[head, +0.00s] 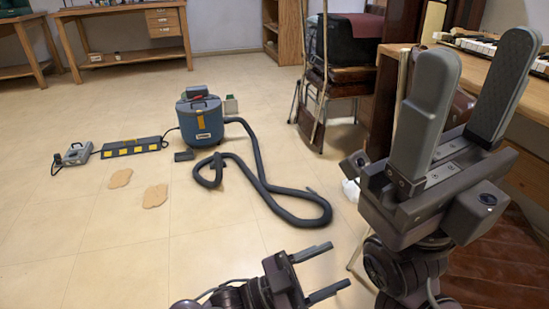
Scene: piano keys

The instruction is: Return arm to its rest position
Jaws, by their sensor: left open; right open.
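My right gripper (478,85) is large in the foreground on the right of the head view. Its two grey fingers point up and stand apart, with nothing between them. It is in front of a wooden bench that carries piano keys (481,43), and no contact with them shows. My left gripper (335,270) is low in the view, near the bottom centre. Its two dark fingers point right and are spread, with only floor visible between them. Most of the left arm is out of view.
A blue vacuum (200,118) with a long dark hose (262,170) stands on the tiled floor. A power strip (132,146) and a grey box (77,153) lie left of it. A chair (345,75) stands behind my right gripper. The floor at lower left is clear.

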